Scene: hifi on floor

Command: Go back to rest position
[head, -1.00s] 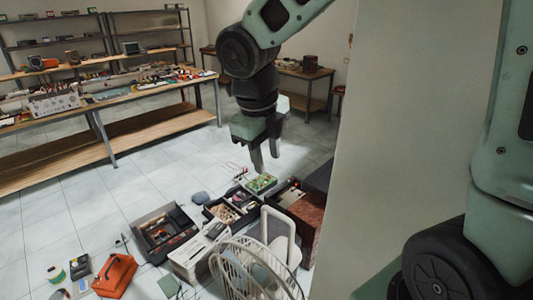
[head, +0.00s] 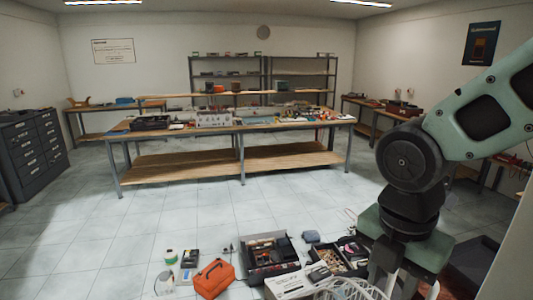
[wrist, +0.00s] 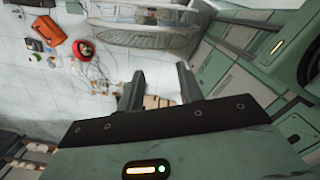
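My gripper (head: 402,280) hangs at the lower right of the head view, fingers pointing down over the items on the floor. In the wrist view my gripper (wrist: 158,92) shows two dark fingers held apart, with nothing between them but the scene behind. In the head view the fingertips run down to the bottom edge, beside a white wire basket (head: 345,290).
Floor items include an orange bag (head: 213,278), a black open case (head: 268,255) and a box of parts (head: 340,260). A long workbench (head: 240,128) stands behind, and a dark drawer cabinet (head: 30,155) at left.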

